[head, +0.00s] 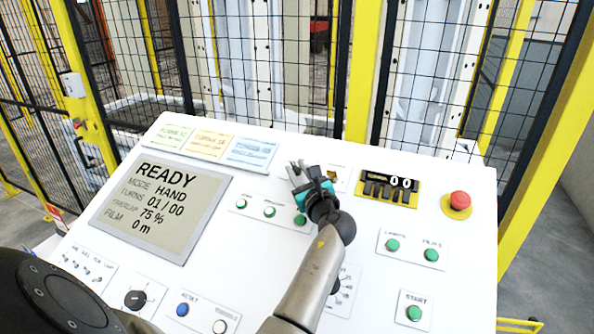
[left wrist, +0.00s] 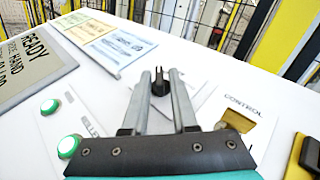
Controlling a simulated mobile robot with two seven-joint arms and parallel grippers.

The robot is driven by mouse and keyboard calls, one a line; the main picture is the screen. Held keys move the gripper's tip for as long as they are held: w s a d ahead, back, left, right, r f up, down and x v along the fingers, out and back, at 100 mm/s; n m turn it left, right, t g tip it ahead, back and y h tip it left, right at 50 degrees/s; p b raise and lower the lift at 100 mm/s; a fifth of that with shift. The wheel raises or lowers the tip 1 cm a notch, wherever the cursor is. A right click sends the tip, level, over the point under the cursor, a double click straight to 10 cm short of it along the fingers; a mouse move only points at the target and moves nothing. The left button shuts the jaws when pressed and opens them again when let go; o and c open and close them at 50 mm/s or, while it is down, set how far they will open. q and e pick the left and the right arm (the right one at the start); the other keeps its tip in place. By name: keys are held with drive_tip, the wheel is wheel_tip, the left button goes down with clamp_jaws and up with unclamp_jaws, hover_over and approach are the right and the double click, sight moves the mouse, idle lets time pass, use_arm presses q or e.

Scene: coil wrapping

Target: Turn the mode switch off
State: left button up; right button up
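My left gripper (head: 297,170) is over the upper middle of the white sloping control panel (head: 225,265). In the left wrist view its two grey fingers (left wrist: 160,76) are apart, with a small black switch lever (left wrist: 160,88) between the tips. I cannot tell whether either finger touches it. In the head view the gripper hides this lever. No label naming it as the mode switch is readable. The screen (head: 160,212) reads READY, MODE HAND, TURNS 01 / 00. My right gripper is not in view.
A red emergency button (head: 459,200) is at the right, a black rotary knob (head: 134,299) at lower left. A yellow-framed mesh fence (head: 362,75) stands behind the panel.

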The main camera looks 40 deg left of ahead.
use_arm(q)
clamp_jaws()
drive_tip(key=shift+a, duration=0.1)
idle(0.3)
drive_tip(key=shift+s+a+r+m+t+h+p, duration=0.1)
drive_tip(key=shift+m+t+h+p, duration=0.2)
drive_tip(key=shift+m+t+p, duration=0.25)
drive_tip(key=shift+s+r+m+t+h+p, duration=0.1)
drive_tip(key=shift+m+t+h+p, duration=0.2)
drive_tip(key=shift+m+t+p, duration=0.25)
drive_tip(key=m+t+h+p, duration=0.1)
drive_tip(key=m+t+h, duration=0.1)
drive_tip(key=t, duration=0.1)
drive_tip(key=shift+a+f+m, duration=0.1)
drive_tip(key=shift+f+m, duration=0.05)
drive_tip(key=shift+m, duration=0.25)
drive_tip(key=m+t+h, duration=0.2)
drive_tip(key=m, duration=0.1)
drive_tip(key=shift+s+a+f+h, duration=0.1)
drive_tip(key=shift+h, duration=0.3)
drive_tip(key=shift+a+m+t+h+b, duration=0.1)
drive_tip(key=shift+m+t+h+b, duration=0.9)
drive_tip(key=shift+m+h, duration=0.7)
drive_tip(key=shift+h, duration=0.1)
